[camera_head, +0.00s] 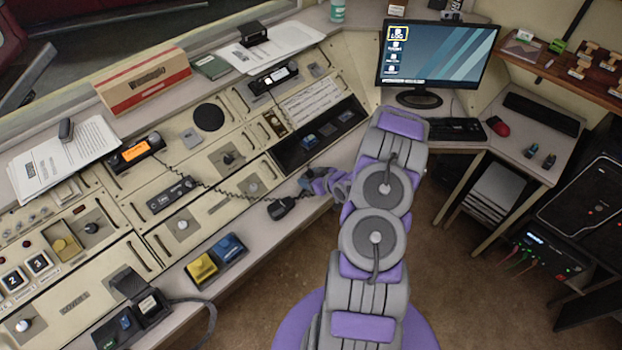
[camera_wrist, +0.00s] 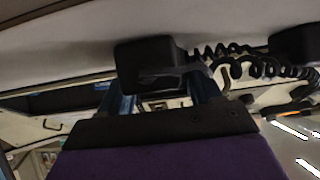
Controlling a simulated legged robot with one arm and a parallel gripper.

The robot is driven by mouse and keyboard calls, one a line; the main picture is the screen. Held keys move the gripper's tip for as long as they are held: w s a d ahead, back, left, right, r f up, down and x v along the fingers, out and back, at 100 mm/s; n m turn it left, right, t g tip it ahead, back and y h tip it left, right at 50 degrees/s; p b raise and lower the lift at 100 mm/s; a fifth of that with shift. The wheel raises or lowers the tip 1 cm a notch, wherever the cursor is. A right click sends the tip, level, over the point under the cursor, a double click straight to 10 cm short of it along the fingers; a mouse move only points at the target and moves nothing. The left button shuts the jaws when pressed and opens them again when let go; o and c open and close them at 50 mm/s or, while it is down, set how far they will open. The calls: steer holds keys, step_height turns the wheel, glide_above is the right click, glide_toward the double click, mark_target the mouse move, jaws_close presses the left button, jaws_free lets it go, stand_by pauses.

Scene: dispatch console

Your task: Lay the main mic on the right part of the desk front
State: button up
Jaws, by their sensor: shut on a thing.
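My gripper (camera_head: 308,182) is low over the right part of the desk front (camera_head: 340,153), with my arm reaching up from the bottom of the head view. In the wrist view its blue fingers (camera_wrist: 164,97) are shut on a black mic, which I take for the main mic (camera_wrist: 148,62). A coiled black cord runs off it to the right. In the head view this mic is mostly hidden at the gripper. I cannot tell whether it touches the desk. A second black mic (camera_head: 281,208) lies on the desk front just left of my gripper, its cord running to the console.
An orange-lit radio (camera_head: 135,152) and a second radio (camera_head: 274,78) sit on the console. A yellow box (camera_head: 201,268) and a blue box (camera_head: 229,247) stand on the desk front further left. A monitor (camera_head: 436,55) stands behind. Coiled cords hang close to the gripper.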

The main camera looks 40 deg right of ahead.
steer(key=o, duration=1.2)
steer(key=shift+c, duration=0.2)
steer(key=a+p+v, duration=0.1)
steer(key=p+v, duration=0.1)
steer(key=v, duration=1)
steer(key=s+a+r+g+h, duration=0.15)
steer(key=a+r+g, duration=0.25)
steer(key=r, duration=0.5)
steer(key=a+r+g+h, duration=0.3)
steer(key=r+g, duration=0.1)
steer(key=r, duration=0.5)
steer(key=s+a+r+g+y, duration=0.1)
steer(key=s+a+r, duration=0.3)
steer(key=s+a, duration=0.3)
steer(key=s+a+r+g+y, duration=0.1)
steer(key=s+a+r, duration=0.3)
steer(key=s+a, duration=0.4)
steer(key=s+a+r+m+g+y, duration=0.1)
steer(key=s+a+r+g, duration=0.2)
steer(key=s+a+r, duration=0.2)
steer(key=s+a, duration=0.3)
steer(key=a, duration=0.1)
